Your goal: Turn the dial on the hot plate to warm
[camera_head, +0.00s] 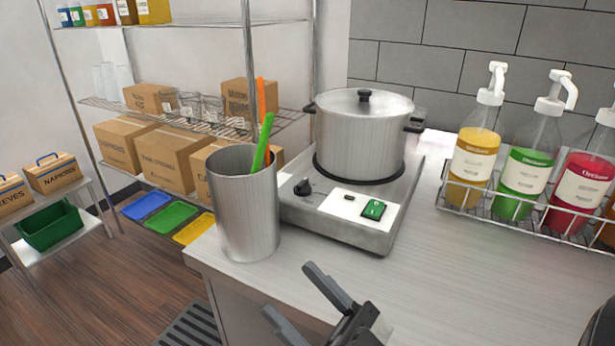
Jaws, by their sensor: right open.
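The hot plate (335,232) stands on the counter with a lidded steel pot (360,140) on its burner. Its black dial (302,187) is on the left of the front panel. A green switch (374,209) is on the right of the panel. I cannot read the dial's setting. My right gripper (291,296) is at the bottom middle, in front of the hot plate and apart from it. Its two dark fingers are spread, with nothing between them. My left gripper is not in view.
A steel cup (245,212) holding green and orange utensils stands close to the left of the dial. A wire rack (520,220) of pump bottles is at the right. The counter (470,295) is clear in front of the rack. Shelves with boxes stand at the left.

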